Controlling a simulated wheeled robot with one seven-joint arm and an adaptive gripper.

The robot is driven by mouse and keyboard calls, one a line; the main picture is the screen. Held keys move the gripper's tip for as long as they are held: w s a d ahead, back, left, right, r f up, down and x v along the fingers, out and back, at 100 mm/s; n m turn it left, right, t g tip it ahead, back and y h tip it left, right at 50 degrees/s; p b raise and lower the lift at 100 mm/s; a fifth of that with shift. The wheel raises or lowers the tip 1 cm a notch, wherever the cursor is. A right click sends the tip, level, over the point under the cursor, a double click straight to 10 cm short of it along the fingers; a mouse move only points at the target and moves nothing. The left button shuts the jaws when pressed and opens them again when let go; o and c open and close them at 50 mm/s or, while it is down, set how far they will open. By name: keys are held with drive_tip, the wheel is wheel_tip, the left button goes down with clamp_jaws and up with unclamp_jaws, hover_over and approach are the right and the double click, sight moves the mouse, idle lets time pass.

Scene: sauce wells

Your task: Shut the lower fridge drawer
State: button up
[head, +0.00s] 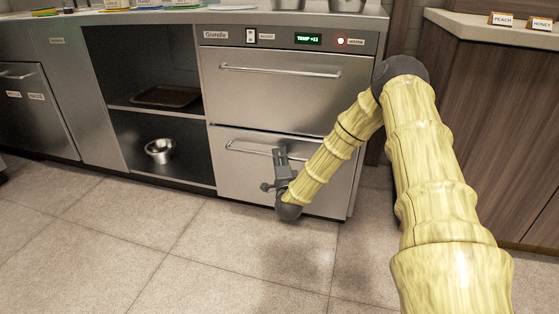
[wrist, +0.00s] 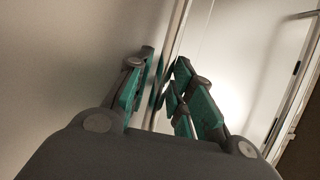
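The lower fridge drawer (head: 318,180) is a plain steel front with a long bar handle (head: 245,148), below the upper drawer. Its front looks close to flush with the upper one; a thin pale line runs along its top edge, and I cannot tell how large any gap is. My gripper (head: 280,156) is in front of the lower drawer at the handle's height and covers part of the handle. In the wrist view its teal-padded fingers (wrist: 165,85) stand apart, with nothing seen held between them. Their tips are close to a steel face; contact cannot be told.
The upper drawer (head: 290,95) sits directly above with its own handle. Open shelves to the left hold a dark tray (head: 166,97) and a steel bowl (head: 160,150). A wooden counter (head: 500,120) stands at the right. The tiled floor (head: 130,225) in front is clear.

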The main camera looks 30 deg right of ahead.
sight(289, 152)
drive_tip(key=shift+w+d+r, duration=0.1)
drive_tip(key=shift+w, duration=0.15)
drive_tip(key=shift+c, duration=0.5)
clamp_jaws()
drive_tip(key=shift+d, duration=0.1)
drive_tip(key=shift+w+d+r, duration=0.1)
drive_tip(key=shift+w+d, duration=0.75)
drive_tip(key=shift+d, duration=0.05)
drive_tip(key=shift+o, duration=0.5)
unclamp_jaws()
